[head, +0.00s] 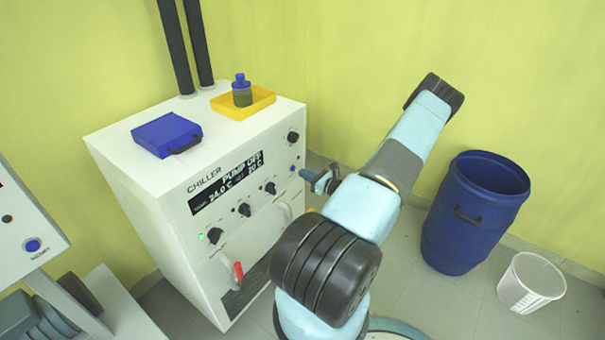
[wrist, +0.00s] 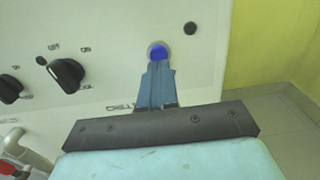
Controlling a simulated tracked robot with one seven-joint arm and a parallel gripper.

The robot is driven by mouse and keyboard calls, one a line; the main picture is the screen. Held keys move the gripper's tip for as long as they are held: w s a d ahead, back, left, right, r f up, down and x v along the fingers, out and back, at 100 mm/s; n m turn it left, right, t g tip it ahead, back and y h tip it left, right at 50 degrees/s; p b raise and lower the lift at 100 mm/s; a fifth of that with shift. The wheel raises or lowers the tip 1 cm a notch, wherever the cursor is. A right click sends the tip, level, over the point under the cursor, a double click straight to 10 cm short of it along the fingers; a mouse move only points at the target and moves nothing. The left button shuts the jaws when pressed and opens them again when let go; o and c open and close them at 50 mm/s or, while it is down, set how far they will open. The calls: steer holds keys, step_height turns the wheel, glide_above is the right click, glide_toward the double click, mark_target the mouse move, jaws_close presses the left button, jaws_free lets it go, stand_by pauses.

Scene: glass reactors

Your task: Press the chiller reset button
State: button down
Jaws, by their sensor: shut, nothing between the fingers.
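The chiller (head: 150,200) is a white cabinet with a dark display reading "PUMP OFF" and temperature figures. A round blue button (head: 292,168) sits at the right end of its front panel. In the wrist view the blue button (wrist: 158,53) has a pale ring and glows blue. My gripper (head: 304,174) is shut and empty, pointing at the panel beside this button. In the wrist view my gripper (wrist: 157,68) has its fingertips at the button's lower edge, partly covering the ring. I cannot tell whether they touch it. A label beside the fingers is partly hidden.
Black knobs (head: 270,188) and a red-handled valve (head: 238,270) are on the chiller front. A blue case (head: 167,135) and a yellow tray (head: 262,98) with a bottle sit on top. Another unit with a blue button (head: 32,245) stands left. A blue drum (head: 450,230) stands right.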

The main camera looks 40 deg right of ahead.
steer(key=v, duration=1)
stand_by(0.6)
steer(key=w+a+r+n+g+y, duration=0.3)
steer(key=a+r+n+g+y, duration=0.15)
steer(key=a+r+n, duration=0.45)
steer(key=w+a+r+n+g+y, duration=0.3)
steer(key=a+r+n+g, duration=0.4)
steer(key=r, duration=0.5)
steer(key=s+a+r+n+g+h, duration=0.2)
steer(key=a+r+n, duration=0.1)
steer(key=a+r, duration=0.35)
steer(key=s+a+r+n+g+h, duration=0.1)
steer(key=a+r+n+g+h, duration=0.2)
steer(key=a+r, duration=0.35)
steer(key=s+a+r+n+t+h, duration=0.2)
steer(key=s+a+r+n, duration=0.3)
steer(key=s+r, duration=0.3)
steer(key=s+a+r+n+t+h, duration=0.2)
steer(key=s+a+r+n+h, duration=0.2)
steer(key=s, duration=0.5)
step_height(320, 180, up, 4)
steer(key=shift+s+a+f+n, duration=0.15)
steer(key=shift+s+a+n, duration=0.15)
steer(key=shift+a+n, duration=0.75)
